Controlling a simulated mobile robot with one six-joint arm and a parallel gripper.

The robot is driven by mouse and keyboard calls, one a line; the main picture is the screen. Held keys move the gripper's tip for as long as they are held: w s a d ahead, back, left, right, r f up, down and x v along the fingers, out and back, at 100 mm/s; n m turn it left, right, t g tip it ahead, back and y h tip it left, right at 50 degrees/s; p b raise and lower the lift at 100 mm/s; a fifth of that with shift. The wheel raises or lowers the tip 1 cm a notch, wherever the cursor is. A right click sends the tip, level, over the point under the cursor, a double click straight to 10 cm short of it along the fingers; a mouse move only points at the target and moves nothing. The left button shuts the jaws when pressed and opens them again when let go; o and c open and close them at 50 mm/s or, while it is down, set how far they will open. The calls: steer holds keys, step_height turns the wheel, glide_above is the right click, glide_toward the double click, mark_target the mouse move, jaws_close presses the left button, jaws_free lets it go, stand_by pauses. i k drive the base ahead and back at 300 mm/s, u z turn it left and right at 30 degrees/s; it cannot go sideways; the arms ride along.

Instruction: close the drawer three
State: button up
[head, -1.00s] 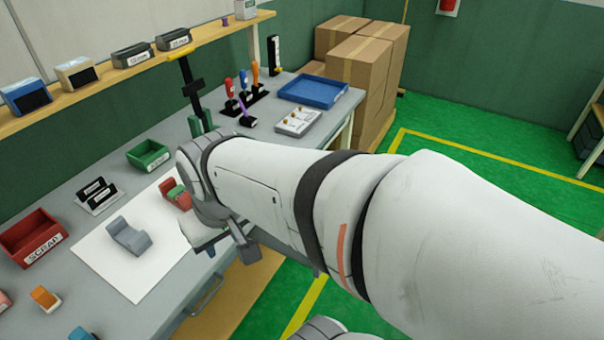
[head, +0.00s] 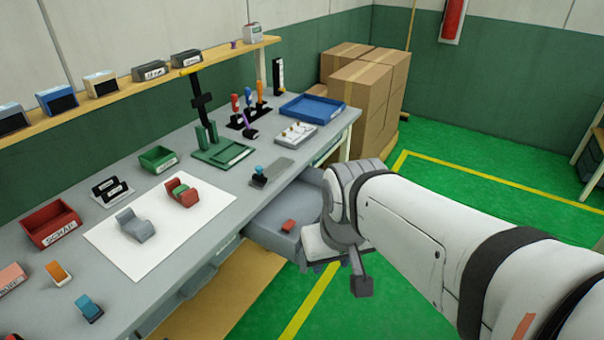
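A grey drawer (head: 268,228) stands pulled out from under the front of the workbench (head: 225,192). A small red block (head: 288,226) lies inside it. I cannot read a number on this drawer. My gripper (head: 335,258) is at the outer right end of the open drawer, and my wrist covers much of the drawer's front. The fingers are mostly hidden, so I cannot tell whether they are open or shut, or whether they touch the drawer.
On the bench are a white sheet (head: 108,238) with clips, a red scrap bin (head: 50,224), a green bin (head: 158,158), a press-like stand (head: 222,151) and a blue tray (head: 313,106). Cardboard boxes (head: 362,88) stand beyond.

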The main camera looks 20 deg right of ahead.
mark_target(301, 201)
steer(key=z, duration=0.1)
steer(key=i, duration=0.6)
steer(key=z, duration=1.2)
steer(key=k, duration=1.25)
steer(key=u, duration=0.25)
steer(key=i, duration=1)
steer(key=u, duration=0.1)
